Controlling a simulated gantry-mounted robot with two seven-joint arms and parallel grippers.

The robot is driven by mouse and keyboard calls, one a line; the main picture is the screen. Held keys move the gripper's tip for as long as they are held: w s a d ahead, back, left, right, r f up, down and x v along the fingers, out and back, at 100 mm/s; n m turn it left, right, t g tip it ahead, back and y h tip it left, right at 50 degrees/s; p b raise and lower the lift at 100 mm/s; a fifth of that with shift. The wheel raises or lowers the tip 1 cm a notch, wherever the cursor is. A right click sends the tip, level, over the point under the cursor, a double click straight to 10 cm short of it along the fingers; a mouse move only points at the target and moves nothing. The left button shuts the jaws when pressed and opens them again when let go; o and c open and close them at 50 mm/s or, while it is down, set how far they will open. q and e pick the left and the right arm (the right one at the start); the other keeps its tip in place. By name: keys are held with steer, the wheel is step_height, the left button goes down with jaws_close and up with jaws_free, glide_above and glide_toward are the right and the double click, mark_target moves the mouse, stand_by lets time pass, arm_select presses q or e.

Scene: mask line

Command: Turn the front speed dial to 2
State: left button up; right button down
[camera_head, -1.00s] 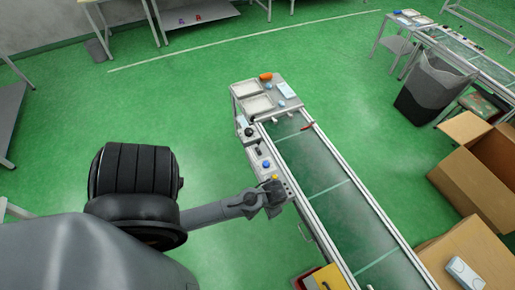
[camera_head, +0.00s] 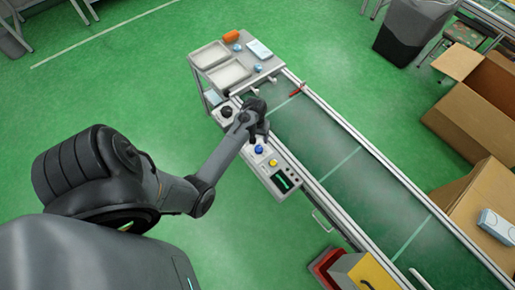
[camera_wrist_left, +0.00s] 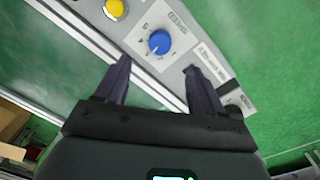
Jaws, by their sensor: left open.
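A blue dial (camera_head: 259,149) sits on the control panel (camera_head: 268,166) along the near side of the conveyor. In the left wrist view the blue dial (camera_wrist_left: 159,42) stands on a white plate with a printed scale; its setting is too small to read surely. My left gripper (camera_head: 260,127) is open and empty, just beyond the blue dial, towards the tray end. In the left wrist view the open fingers (camera_wrist_left: 156,64) point towards the dial, which shows just past and between their tips, apart from them. My right gripper is in neither view.
White trays (camera_head: 229,72) stand at the conveyor's head. Cardboard boxes (camera_head: 470,140) stand at right. Green floor left of the panel is free.

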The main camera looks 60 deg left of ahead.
mark_target(259, 148)
arm_select(q)
steer(key=f+b, duration=0.1)
steer(key=f, duration=0.2)
steer(key=f+b, duration=0.1)
steer(key=f, duration=0.3)
steer(key=f+b, duration=0.1)
steer(key=f, duration=0.2)
steer(key=shift+w+a+f, duration=0.1)
steer(key=shift+w+f, duration=0.1)
steer(key=shift+w, duration=0.15)
steer(key=shift+c, duration=0.3)
steer(key=c, duration=1)
